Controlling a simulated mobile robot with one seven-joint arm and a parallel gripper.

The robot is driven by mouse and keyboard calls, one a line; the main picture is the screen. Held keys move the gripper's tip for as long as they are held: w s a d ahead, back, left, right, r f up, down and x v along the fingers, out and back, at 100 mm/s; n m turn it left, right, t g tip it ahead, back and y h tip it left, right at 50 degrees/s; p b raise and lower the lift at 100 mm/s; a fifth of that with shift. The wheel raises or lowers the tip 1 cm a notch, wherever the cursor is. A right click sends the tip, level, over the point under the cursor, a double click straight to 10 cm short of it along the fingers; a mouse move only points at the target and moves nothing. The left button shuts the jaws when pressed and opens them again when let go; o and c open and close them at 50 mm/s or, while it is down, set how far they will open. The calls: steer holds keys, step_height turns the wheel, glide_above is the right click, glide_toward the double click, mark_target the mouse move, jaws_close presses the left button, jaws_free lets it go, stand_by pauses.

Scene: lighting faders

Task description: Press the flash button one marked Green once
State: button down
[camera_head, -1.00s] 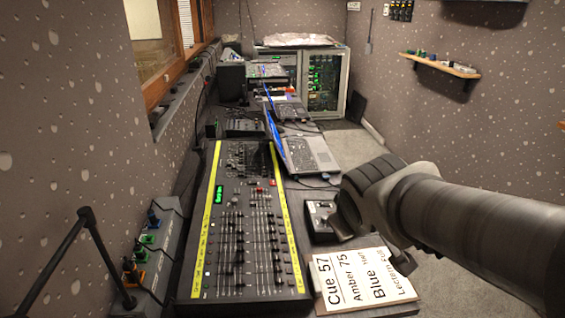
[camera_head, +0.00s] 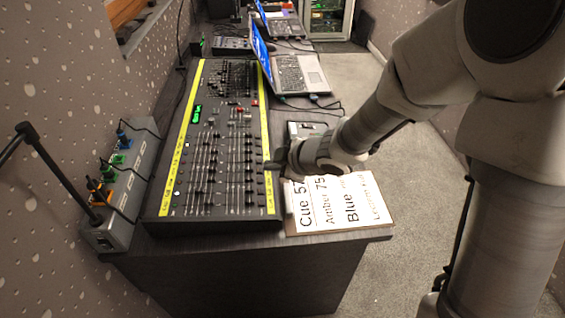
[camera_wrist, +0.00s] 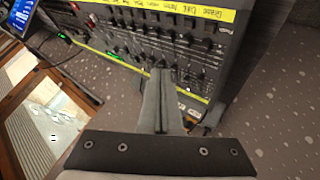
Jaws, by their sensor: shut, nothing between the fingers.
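The black lighting console (camera_head: 218,150) lies on the desk, with long rows of faders and a yellow label strip down each side. In the wrist view the console (camera_wrist: 125,30) is at the top, and its yellow strip (camera_wrist: 200,11) carries handwritten words; the one at its right end may read Green. Small dark buttons (camera_wrist: 192,34) run in a row beside that strip; I cannot read which is which. My gripper (camera_head: 272,165) is shut and empty at the console's right edge in the head view. Its fingertips (camera_wrist: 161,72) show over the console; contact cannot be told.
A cue sheet (camera_head: 340,205) lies on the desk right of the console, under my wrist. An open laptop (camera_head: 290,75) stands behind. A grey box with coloured plugs (camera_head: 130,180) and a black bar stand at left. Floor is clear at right.

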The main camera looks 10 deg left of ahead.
mark_target(261, 203)
steer(key=shift+s+a+f+n+g+y, duration=0.2)
steer(key=shift+a+f+y, duration=0.05)
steer(key=shift+f, duration=0.15)
steer(key=shift+s+a+f+n+g+y, duration=0.15)
steer(key=shift+a+f+n+g+y, duration=0.1)
steer(key=shift+f, duration=0.1)
steer(key=shift+f, duration=0.1)
steer(key=f+b, duration=0.5)
steer(key=b, duration=0.1)
steer(key=f+b, duration=0.3)
steer(key=shift+a+f, duration=0.3)
steer(key=shift+a, duration=0.05)
steer(key=shift+f, duration=0.1)
stand_by(1.5)
steer(key=shift+f+b, duration=0.3)
steer(key=shift+s+f+b, duration=0.1)
steer(key=shift+f+b, duration=0.2)
steer(key=shift+f, duration=0.05)
stand_by(0.5)
steer(key=shift+r, duration=0.1)
steer(key=shift+r+p, duration=0.7)
steer(key=shift+p, duration=0.2)
